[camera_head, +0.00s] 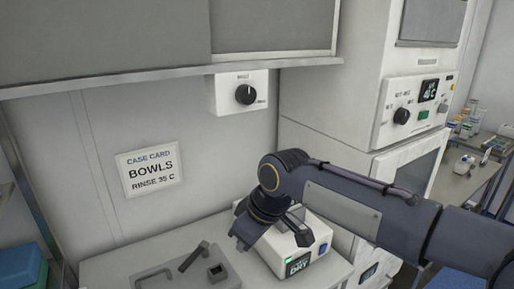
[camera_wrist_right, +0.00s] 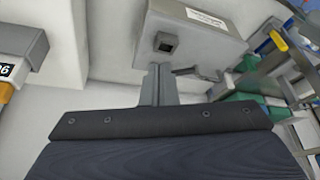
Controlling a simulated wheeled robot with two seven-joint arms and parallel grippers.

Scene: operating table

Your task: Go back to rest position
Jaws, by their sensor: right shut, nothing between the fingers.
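My right arm comes in from the right in the head view and reaches over the counter. My left gripper is not in view.
The grey block (camera_head: 160,279) lies on the counter (camera_head: 105,267), left of the gripper. A wall dial box (camera_head: 240,95) and a "BOWLS" card (camera_head: 150,172) are behind. A tall white cabinet (camera_head: 325,110) stands right. Blue bins (camera_head: 20,268) sit at far left.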

